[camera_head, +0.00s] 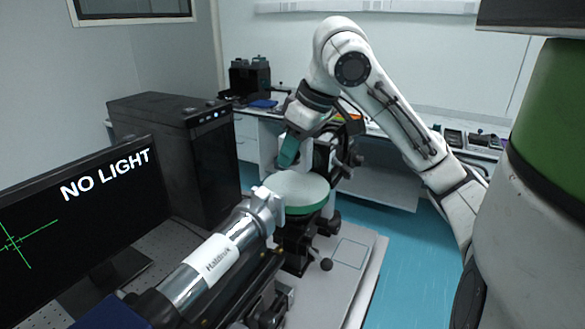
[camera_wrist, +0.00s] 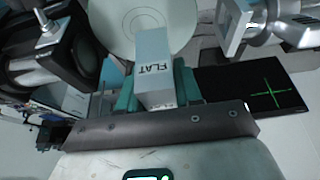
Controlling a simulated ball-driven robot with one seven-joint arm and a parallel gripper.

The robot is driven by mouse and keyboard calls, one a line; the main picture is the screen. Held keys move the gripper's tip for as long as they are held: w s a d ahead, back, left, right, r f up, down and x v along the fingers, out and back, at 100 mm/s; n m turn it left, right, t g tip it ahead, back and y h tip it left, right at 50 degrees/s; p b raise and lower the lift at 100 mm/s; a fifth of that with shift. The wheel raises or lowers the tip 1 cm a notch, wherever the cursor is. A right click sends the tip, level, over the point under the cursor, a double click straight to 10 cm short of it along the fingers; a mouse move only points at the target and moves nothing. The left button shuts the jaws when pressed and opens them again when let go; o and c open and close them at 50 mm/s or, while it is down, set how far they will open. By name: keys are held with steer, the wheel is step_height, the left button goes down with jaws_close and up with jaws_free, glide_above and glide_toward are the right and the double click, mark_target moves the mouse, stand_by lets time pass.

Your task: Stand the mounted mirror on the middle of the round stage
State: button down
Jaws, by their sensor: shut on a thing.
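The round stage (camera_head: 300,188) has a pale flat top and a green rim, and it stands among the optics in the middle of the head view. Its pale disc (camera_wrist: 128,22) also shows at the top of the wrist view. My gripper (camera_head: 289,150) has teal fingers and is just above the stage's far left side. In the wrist view, my gripper (camera_wrist: 153,88) is shut on a pale block marked FLAT (camera_wrist: 153,62), which I take as the mounted mirror. The block overlaps the disc's edge there; I cannot tell whether they touch.
A silver tube marked Haldruck (camera_head: 208,262) points at the stage from the front left. A monitor (camera_head: 85,215) reads NO LIGHT with a green cross. A black computer case (camera_head: 185,150) stands behind it. Dark optics (camera_head: 325,155) stand close behind the stage.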

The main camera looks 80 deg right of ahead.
steer(key=shift+w+d+f, duration=0.15)
steer(key=shift+d+f, duration=0.3)
steer(key=shift+f, duration=0.15)
steer(key=f, duration=0.3)
steer(key=shift+w+d, duration=0.1)
steer(key=shift+d, duration=0.25)
steer(key=shift+f, duration=0.45)
steer(key=shift+f, duration=0.2)
steer(key=c, duration=0.8)
jaws_free()
steer(key=shift+o, duration=0.2)
steer(key=shift+r, duration=0.45)
steer(key=v, duration=1.1)
steer(key=shift+s+r, duration=0.2)
steer(key=shift+s, duration=0.1)
